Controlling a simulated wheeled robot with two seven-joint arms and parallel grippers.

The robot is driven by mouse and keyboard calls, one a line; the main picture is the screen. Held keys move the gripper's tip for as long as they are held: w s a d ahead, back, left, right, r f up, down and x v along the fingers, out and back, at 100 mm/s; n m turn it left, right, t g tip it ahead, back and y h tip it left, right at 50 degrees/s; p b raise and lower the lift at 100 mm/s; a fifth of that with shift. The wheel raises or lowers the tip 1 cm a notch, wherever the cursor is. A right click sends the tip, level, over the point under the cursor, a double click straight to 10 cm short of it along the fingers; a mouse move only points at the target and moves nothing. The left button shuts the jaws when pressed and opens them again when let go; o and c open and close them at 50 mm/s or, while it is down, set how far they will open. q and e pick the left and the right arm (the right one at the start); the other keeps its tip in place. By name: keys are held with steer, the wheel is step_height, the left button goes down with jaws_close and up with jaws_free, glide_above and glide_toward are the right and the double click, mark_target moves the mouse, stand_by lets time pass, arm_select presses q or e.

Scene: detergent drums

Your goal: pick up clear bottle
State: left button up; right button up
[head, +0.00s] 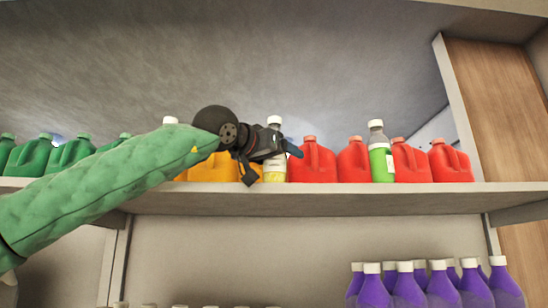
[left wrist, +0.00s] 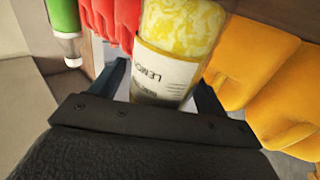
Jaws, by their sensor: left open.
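A clear bottle with a white cap and yellow lemon contents (head: 275,174) stands on the upper shelf, its middle hidden behind my left gripper (head: 271,162). In the left wrist view the same bottle (left wrist: 178,45) shows a white label with "LEMO" and lies between the two dark fingers of the left gripper (left wrist: 160,88). The fingers are apart, one on each side of the bottle. I cannot tell whether either finger touches it. A second clear bottle with green contents (head: 381,160) stands farther right among red jugs. My right gripper is not in view.
Red jugs (head: 312,162) stand right of the lemon bottle, orange jugs (head: 212,170) left of it, and green jugs (head: 70,153) at the far left. The upper shelf (head: 330,199) has a front edge below them. Purple bottles (head: 408,288) stand on a lower level.

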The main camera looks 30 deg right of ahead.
arm_select(q)
steer(key=shift+w+d, duration=0.1)
steer(key=shift+d, duration=0.05)
steer(key=c, duration=1.3)
